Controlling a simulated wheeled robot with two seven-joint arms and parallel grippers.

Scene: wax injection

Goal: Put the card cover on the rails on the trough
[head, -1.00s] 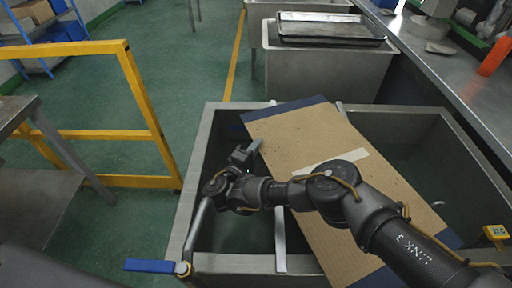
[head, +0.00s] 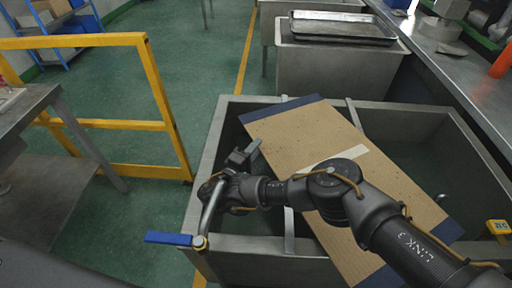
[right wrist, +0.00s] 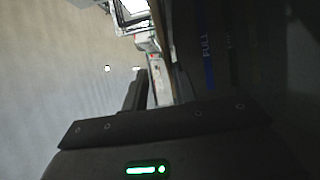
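The card cover (head: 300,140) is a tan board with dark blue ends and a pale strip across its middle. It lies slanted over the metal trough (head: 208,150), its near end reaching past the front rim. Rails show as thin metal bars, one near (head: 289,235) and one far (head: 352,112). My right gripper (head: 248,152) is at the card's left edge, near its far-left corner. Its fingers (right wrist: 160,92) look slightly apart in the right wrist view; whether the card edge is between them is unclear. My right arm hides part of the card. My left gripper is not in view.
A blue-handled lever (head: 170,238) sticks out at the trough's front left. A yellow barrier (head: 165,100) stands to the left on open green floor. Trays (head: 340,28) rest on a tank behind. A steel counter (head: 455,75) runs along the right.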

